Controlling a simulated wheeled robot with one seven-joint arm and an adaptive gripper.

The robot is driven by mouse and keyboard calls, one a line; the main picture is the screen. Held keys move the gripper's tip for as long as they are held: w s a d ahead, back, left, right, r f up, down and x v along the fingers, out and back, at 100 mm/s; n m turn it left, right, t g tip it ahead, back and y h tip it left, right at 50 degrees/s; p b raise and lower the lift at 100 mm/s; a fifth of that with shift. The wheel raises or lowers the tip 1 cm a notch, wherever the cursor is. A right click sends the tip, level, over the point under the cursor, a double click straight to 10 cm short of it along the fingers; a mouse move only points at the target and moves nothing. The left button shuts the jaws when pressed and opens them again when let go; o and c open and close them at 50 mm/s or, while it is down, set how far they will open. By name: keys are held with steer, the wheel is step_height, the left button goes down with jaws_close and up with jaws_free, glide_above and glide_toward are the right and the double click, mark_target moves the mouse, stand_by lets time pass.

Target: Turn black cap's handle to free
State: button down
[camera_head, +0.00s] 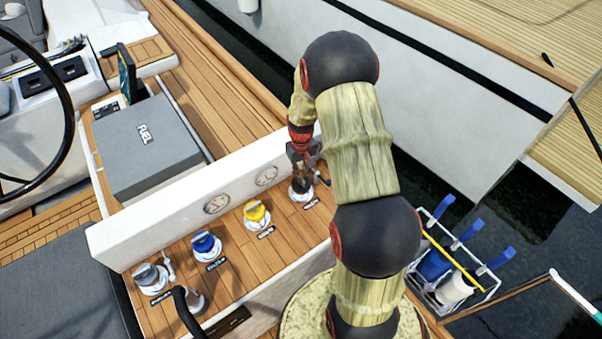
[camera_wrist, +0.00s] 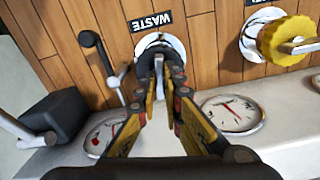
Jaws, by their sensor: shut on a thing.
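The black cap (camera_head: 300,188) sits on a white round base at the right end of the wooden panel.
A black lever (camera_wrist: 97,42) stands close beside the cap. The yellow cap (camera_head: 257,214), blue cap (camera_head: 205,245) and grey cap (camera_head: 149,277) stand along the panel. A white wall with gauges (camera_head: 216,203) runs behind them. A bottle rack (camera_head: 455,290) is at the right.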

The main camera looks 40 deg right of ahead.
steer(key=shift+n, duration=1)
steer(key=c, duration=1.9)
jaws_free()
step_height(320, 180, up, 12)
